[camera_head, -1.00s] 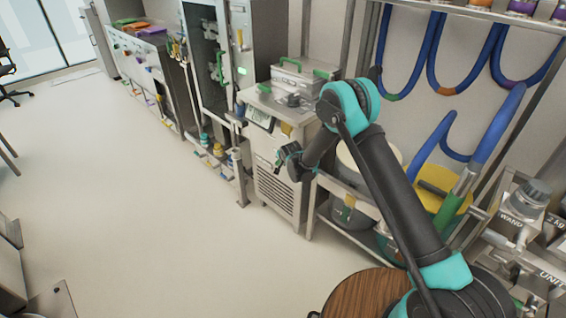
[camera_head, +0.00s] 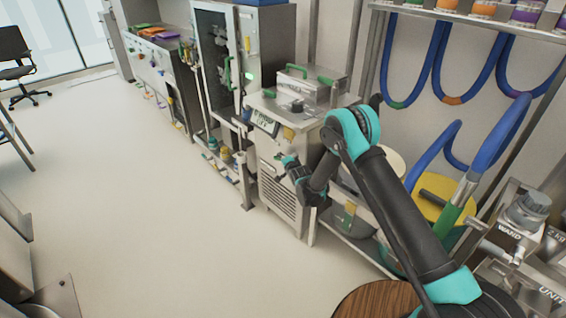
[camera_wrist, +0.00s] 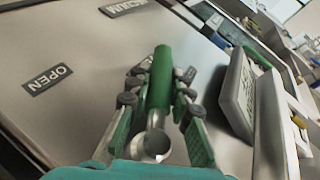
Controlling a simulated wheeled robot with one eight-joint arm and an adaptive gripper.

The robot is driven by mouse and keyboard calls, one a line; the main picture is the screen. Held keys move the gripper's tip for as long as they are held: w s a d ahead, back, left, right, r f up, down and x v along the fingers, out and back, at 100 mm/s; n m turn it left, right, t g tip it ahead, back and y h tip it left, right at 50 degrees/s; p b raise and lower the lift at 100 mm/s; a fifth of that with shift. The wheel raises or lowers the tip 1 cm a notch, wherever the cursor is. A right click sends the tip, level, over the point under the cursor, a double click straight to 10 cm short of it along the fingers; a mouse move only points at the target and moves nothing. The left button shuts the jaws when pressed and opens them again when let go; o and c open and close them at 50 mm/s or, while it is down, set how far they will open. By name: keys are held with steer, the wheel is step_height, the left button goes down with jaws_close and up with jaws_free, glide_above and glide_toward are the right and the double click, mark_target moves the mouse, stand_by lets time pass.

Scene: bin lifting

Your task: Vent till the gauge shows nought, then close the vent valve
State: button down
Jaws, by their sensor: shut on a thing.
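My gripper (camera_wrist: 158,92) is shut on a green lever handle (camera_wrist: 161,68) in the wrist view, with a finger on either side. A bare metal stub (camera_wrist: 153,146) shows at the handle's near end. An OPEN label (camera_wrist: 47,79) and a VACUUM label (camera_wrist: 124,7) are on the steel surface beside it. I cannot tell the valve's setting. In the head view my gripper (camera_head: 287,163) is at the front of a steel unit (camera_head: 275,190), and the handle is hard to make out. A framed display (camera_head: 263,122) sits on that unit; its reading is too small to tell.
A light-framed box (camera_wrist: 238,92) stands close to the right of my gripper, seen at a steep angle. A steel box with green handles (camera_head: 305,88) is on the unit. A rack with blue hoses (camera_head: 435,65) is at right. The floor (camera_head: 130,220) at left is clear.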

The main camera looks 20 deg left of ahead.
steer(key=shift+w+a+r+m+t+y, duration=0.1)
steer(key=shift+a+r+m+t+y, duration=0.15)
steer(key=shift+r+m+t+y, duration=0.5)
steer(key=shift+a+r+t+y, duration=0.15)
steer(key=shift+r+t+y, duration=0.35)
steer(key=shift+y, duration=0.35)
steer(key=shift+t+y, duration=0.25)
steer(key=shift+y, duration=0.05)
steer(key=shift+r, duration=0.15)
steer(key=c, duration=1.3)
jaws_free()
steer(key=shift+m, duration=0.25)
steer(key=shift+c, duration=0.2)
